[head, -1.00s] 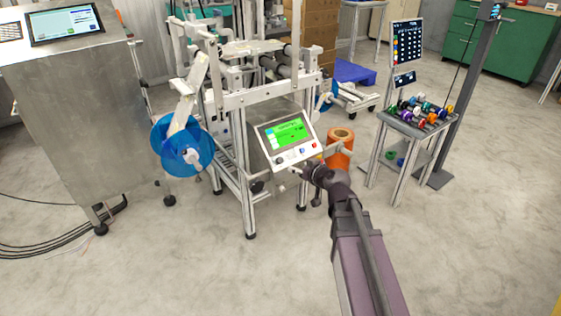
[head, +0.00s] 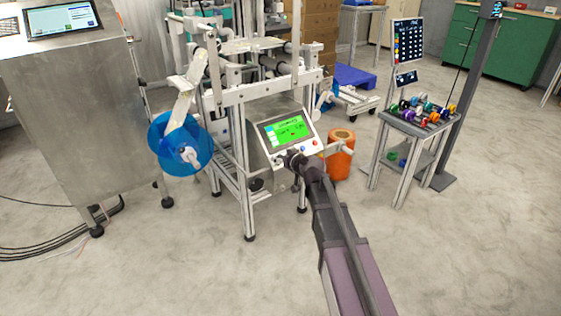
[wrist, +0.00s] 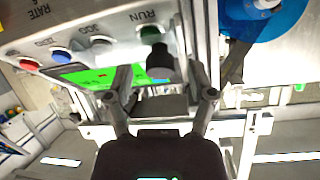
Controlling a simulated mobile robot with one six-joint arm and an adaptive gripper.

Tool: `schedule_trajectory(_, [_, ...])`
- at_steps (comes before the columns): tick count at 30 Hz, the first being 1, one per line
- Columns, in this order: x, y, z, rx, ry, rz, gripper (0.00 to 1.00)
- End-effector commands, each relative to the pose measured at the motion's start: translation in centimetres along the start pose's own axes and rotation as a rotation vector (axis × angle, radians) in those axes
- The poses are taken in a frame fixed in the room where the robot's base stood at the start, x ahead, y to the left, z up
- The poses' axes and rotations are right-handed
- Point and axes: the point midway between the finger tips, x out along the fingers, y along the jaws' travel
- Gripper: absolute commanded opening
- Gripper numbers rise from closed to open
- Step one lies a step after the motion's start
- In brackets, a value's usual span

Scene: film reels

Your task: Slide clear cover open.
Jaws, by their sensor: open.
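I cannot make out a clear cover in either view. The machine's tilted control panel (head: 290,133) has a green screen and a row of buttons along its lower edge. Nothing is visibly held, and I cannot tell whether the fingers touch the panel.
A translucent blue reel (head: 180,144) hangs at the machine's left. An orange roll (head: 341,153) is just right of the panel. A small table (head: 392,120) with colourful spools stands farther right. A steel cabinet (head: 80,115) is at the left. The front floor is clear.

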Motion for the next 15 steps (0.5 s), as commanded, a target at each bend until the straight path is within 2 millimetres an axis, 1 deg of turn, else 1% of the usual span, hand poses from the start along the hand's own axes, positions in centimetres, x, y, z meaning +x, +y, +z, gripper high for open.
schedule_trajectory(1, [0.55, 0.03, 0.05, 0.0, 0.0, 0.0, 0.71])
schedule_trajectory(4, [0.92, -0.02, 0.02, 0.0, 0.0, 0.0, 0.71])
schedule_trajectory(14, [1.02, -0.05, -0.02, 0.0, 0.0, 0.0, 0.71])
schedule_trajectory(15, [1.01, -0.05, -0.01, 0.0, 0.0, 0.0, 0.68])
